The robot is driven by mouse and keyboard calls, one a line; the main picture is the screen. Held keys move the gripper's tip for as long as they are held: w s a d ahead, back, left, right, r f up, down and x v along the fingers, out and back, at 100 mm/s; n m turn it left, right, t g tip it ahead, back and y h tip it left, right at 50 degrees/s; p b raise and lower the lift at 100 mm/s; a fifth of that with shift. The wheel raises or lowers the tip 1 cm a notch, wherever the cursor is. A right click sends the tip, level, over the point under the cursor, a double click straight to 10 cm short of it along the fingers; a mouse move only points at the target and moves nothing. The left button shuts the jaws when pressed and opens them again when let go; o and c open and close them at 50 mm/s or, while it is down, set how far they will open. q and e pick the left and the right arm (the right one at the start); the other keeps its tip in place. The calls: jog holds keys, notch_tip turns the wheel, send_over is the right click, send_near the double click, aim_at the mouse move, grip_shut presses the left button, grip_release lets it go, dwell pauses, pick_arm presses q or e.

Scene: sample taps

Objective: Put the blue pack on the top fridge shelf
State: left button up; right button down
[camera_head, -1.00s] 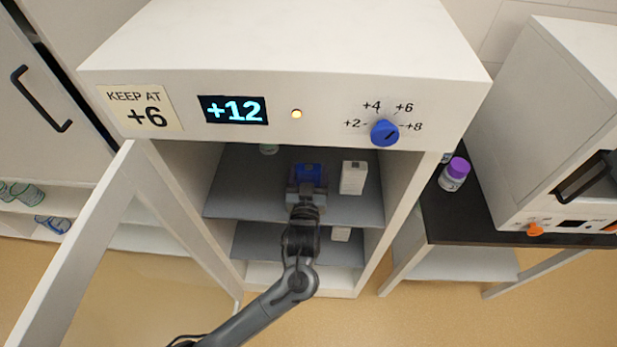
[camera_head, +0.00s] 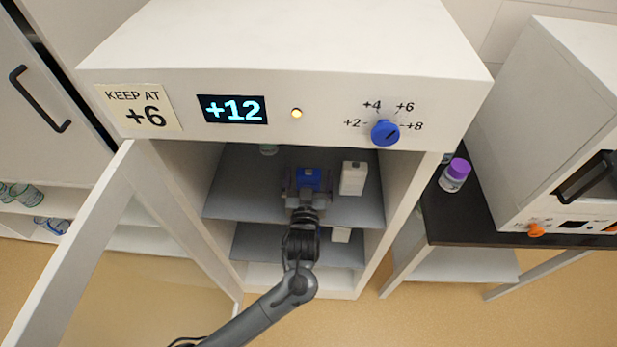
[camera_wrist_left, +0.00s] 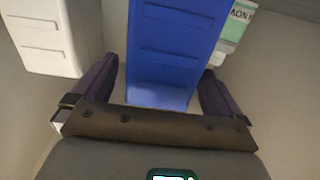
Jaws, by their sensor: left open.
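The blue pack (camera_head: 309,178) is upright on the top fridge shelf (camera_head: 235,190), near its middle. My left gripper (camera_head: 307,187) is open, with its fingers spread on either side of the pack. In the left wrist view the blue pack (camera_wrist_left: 175,45) stands between the dark fingers of the gripper (camera_wrist_left: 160,72), with a visible gap on each side. The pack's underside is hidden in the head view. My right gripper is not in view.
The fridge door (camera_head: 75,240) is open at left. The display (camera_head: 233,109) reads +12. Another white box (camera_head: 341,234) sits lower.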

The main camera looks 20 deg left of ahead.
pick_arm(q)
jog(key=shift+s+d+r, duration=0.15)
jog(key=shift+s+d, duration=0.05)
jog(key=shift+s, duration=0.35)
jog(key=p+v, duration=0.1)
jog(key=v, duration=1)
jog(key=shift+p, duration=0.4)
